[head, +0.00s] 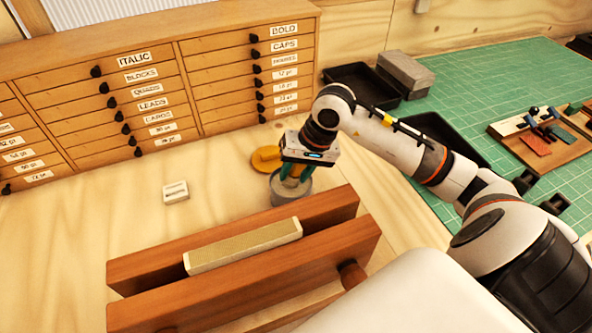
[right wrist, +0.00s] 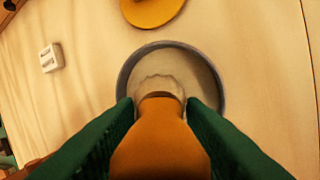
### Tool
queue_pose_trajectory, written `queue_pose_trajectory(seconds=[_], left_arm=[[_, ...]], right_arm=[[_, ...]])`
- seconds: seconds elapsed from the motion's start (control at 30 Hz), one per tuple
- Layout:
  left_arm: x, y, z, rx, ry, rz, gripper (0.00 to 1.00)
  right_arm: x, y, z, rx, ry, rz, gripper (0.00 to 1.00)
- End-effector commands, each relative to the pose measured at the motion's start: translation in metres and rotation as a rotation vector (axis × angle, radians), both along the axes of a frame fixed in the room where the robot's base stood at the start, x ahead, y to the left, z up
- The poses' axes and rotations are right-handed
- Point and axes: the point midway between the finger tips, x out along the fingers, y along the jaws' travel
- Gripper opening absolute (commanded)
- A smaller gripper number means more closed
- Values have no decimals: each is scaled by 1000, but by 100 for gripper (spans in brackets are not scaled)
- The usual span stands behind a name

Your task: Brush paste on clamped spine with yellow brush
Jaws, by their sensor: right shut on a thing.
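The pale book spine (head: 243,246) is clamped between the two wooden beams of the press (head: 235,232) in the head view. My right gripper (head: 292,172) is behind the press, at the mouth of the grey paste pot (head: 291,194). Its green fingers are shut on the yellow brush (right wrist: 160,140), whose handle looks orange in the right wrist view. The brush's pale bristles (right wrist: 158,84) point down into the pot (right wrist: 122,80), over pale contents. How deep they sit I cannot tell. My left gripper is not in view.
A yellow lid-like piece (head: 266,159) lies just behind the pot. A small white block (head: 175,192) lies to the left. A cabinet of labelled drawers (head: 160,90) stands behind. Dark trays (head: 362,82) and a green mat (head: 480,85) are to the right. The table left of the pot is mostly clear.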

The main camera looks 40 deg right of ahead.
Motion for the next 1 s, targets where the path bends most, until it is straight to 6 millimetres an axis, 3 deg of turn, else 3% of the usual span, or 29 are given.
queue_pose_trajectory(seconds=[1.0], left_arm=[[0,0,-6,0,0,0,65]], right_arm=[[0,0,-2,0,1,0,14]])
